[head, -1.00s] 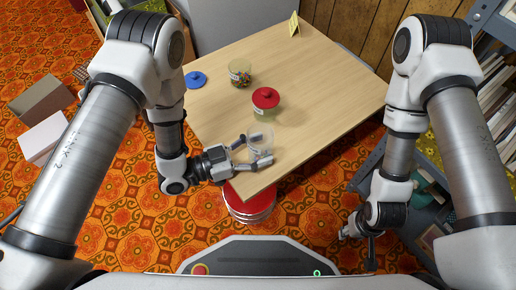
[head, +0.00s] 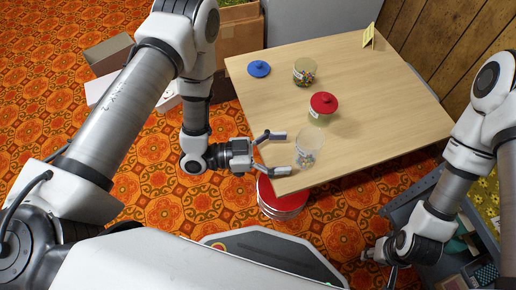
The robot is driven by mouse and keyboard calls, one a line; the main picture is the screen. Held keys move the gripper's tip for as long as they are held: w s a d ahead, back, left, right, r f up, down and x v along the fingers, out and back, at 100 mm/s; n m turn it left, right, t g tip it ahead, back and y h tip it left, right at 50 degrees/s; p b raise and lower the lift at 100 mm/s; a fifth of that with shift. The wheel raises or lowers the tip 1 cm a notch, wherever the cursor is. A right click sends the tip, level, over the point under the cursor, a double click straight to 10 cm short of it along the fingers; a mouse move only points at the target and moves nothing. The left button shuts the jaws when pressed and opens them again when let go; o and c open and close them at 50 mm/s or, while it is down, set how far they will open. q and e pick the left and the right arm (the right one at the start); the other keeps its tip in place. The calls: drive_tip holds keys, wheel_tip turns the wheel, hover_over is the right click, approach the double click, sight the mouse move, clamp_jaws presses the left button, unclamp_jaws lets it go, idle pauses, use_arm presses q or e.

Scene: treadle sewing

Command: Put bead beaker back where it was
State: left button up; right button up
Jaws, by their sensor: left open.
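A clear beaker (head: 312,143) with pale beads in its bottom stands upright near the table's front edge. My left gripper (head: 291,152) is open just to its left. The upper fingertip is clear of the beaker; the lower one overlaps the beaker's lower left in the picture, and I cannot tell whether it touches. Further back, an open jar of multicoloured beads (head: 306,76) and a jar with a red lid (head: 323,104) stand on the table (head: 388,95). My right gripper (head: 376,256) hangs low at the right, beside the table; its fingers are too small to read.
A blue lid (head: 259,69) lies at the table's back left. A yellow folded card (head: 369,37) stands at the back edge. A red round stool (head: 281,198) is below the front corner. The table's middle and right are clear. A grey shelf unit (head: 405,205) stands at right.

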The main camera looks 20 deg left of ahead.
use_arm(q)
drive_tip(key=p+v, duration=0.1)
drive_tip(key=v, duration=0.5)
drive_tip(key=shift+a, duration=0.25)
